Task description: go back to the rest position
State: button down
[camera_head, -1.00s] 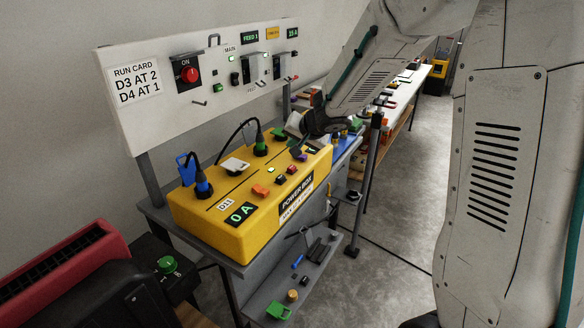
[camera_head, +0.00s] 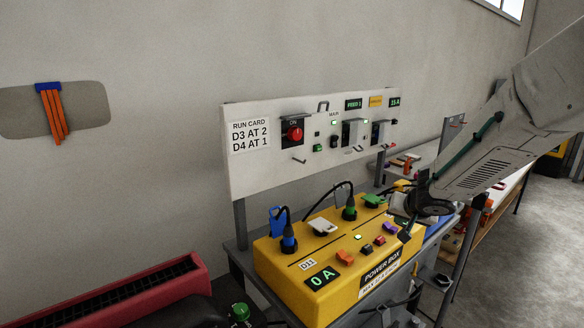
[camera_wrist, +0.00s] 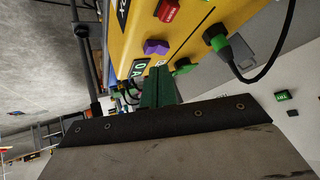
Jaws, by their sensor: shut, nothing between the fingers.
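My gripper (camera_wrist: 158,86) shows in the wrist view as green fingers close together, with nothing seen between them. They point toward the yellow power box (camera_wrist: 185,30); whether they touch it I cannot tell. In the head view my arm comes in from the right and its dark wrist is over the right end of the yellow power box (camera_head: 268,270). The fingertips are hard to make out there. The box carries a blue plug (camera_head: 288,243), a green plug (camera_head: 349,208), coloured buttons and a display reading 0 A (camera_head: 322,278).
A white panel (camera_head: 262,170) with a run card and a red ON switch (camera_head: 294,133) stands behind the box. A red slotted unit (camera_head: 110,290) is at lower left. A long bench runs back at right. Open floor (camera_head: 510,250) lies beside it.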

jog(key=s+d+r+n+g+h, duration=0.1)
jog(key=s+d+r+g+h, duration=0.15)
jog(key=s, duration=0.55)
jog(key=s+d+r+n+g+h, duration=0.1)
jog(key=s+d+r+g+h, duration=0.15)
jog(key=s, duration=0.55)
jog(key=s+a+r+n+y, duration=0.1)
jog(key=s+a+y, duration=0.1)
jog(key=s, duration=0.5)
jog(key=s+a+r+g+y, duration=0.1)
jog(key=s+a+r, duration=0.1)
jog(key=s+a, duration=0.3)
jog(key=s+a+r+n+g+y, duration=0.1)
jog(key=s+a+r+y, duration=0.1)
jog(key=s, duration=0.9)
jog(key=shift+s+a+n+y, duration=0.25)
jog(key=shift+a+n+y, duration=0.05)
jog(key=shift+a, duration=0.5)
jog(key=shift+r, duration=0.1)
